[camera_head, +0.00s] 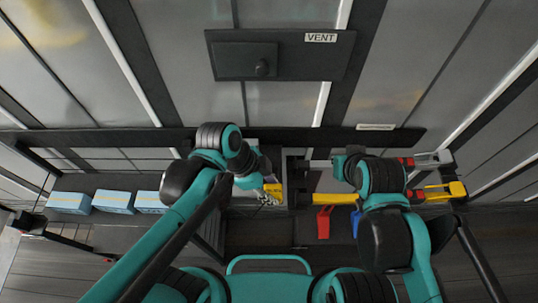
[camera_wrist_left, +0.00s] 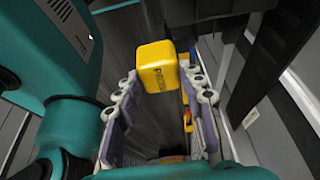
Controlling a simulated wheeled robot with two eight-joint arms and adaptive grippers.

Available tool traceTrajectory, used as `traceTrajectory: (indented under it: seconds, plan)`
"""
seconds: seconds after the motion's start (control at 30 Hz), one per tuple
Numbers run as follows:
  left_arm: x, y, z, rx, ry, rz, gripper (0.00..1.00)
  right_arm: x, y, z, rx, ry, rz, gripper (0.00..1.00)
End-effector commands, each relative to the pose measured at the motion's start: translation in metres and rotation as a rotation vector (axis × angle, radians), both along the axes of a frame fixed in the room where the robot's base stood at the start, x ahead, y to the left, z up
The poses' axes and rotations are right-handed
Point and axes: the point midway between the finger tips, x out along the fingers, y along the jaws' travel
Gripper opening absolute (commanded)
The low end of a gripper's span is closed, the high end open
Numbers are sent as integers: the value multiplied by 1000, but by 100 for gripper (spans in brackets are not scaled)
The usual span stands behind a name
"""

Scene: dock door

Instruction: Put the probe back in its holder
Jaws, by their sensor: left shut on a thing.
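The probe seems to be the yellow block with dark lettering (camera_wrist_left: 157,65) in the left wrist view. It also shows as a small yellow piece (camera_head: 273,190) right of the left wrist in the head view. My left gripper (camera_wrist_left: 160,78) is shut on it, with one finger at each side of the block; in the head view the gripper (camera_head: 268,195) is small and partly hidden by its own wrist. The lower part of the probe is hidden. I cannot make out the holder for certain. My right arm shows at right, but its fingers are hidden.
A dark rack at right holds a tool with a red part (camera_head: 408,162), a long yellow tool (camera_head: 440,193), a red piece (camera_head: 323,222) and a blue piece (camera_head: 356,222). Light blue boxes (camera_head: 112,201) stand at left. A panel labelled VENT (camera_head: 330,60) is on the wall.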

Motion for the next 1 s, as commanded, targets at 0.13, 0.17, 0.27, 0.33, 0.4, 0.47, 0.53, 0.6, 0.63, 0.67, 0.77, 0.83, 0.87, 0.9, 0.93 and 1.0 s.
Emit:
traceTrajectory:
  seconds: [0.13,0.17,0.27,0.33,0.4,0.47,0.53,0.6,0.63,0.67,0.77,0.83,0.87,0.9,0.93,1.0]
  plan:
    - [20,1,-15,0,0,-8,1,0,0,-10,0,0,0,0]
    - [27,2,-19,0,0,-7,1,0,0,-12,0,0,0,0]
    - [49,4,-32,0,0,-5,1,0,0,-19,0,0,0,0]
    - [65,5,-41,0,-1,-4,1,0,0,-22,0,0,0,0]
    - [79,6,-50,0,0,-5,1,0,0,-26,0,0,0,0]
    - [90,8,-56,0,0,-5,1,0,0,-28,0,0,0,0]
    - [101,9,-62,0,0,-4,1,0,0,-30,0,0,0,0]
    - [108,9,-66,0,0,-5,1,0,0,-31,0,0,0,0]
    - [110,9,-67,0,0,-5,1,0,0,-31,0,0,0,0]
    - [111,9,-68,0,0,-6,1,0,0,-31,0,0,0,0]
    - [113,10,-75,0,0,-7,1,0,0,-34,0,0,0,0]
    - [114,10,-86,0,0,-7,1,0,0,-37,0,0,0,0]
    - [113,10,-92,0,0,-6,1,0,0,-39,0,0,0,0]
    - [113,10,-98,0,0,-6,1,0,0,-41,0,0,0,0]
    - [113,10,-102,0,0,-6,1,0,0,-42,0,0,0,0]
    - [113,10,-108,0,0,-6,1,0,0,-43,0,0,0,0]
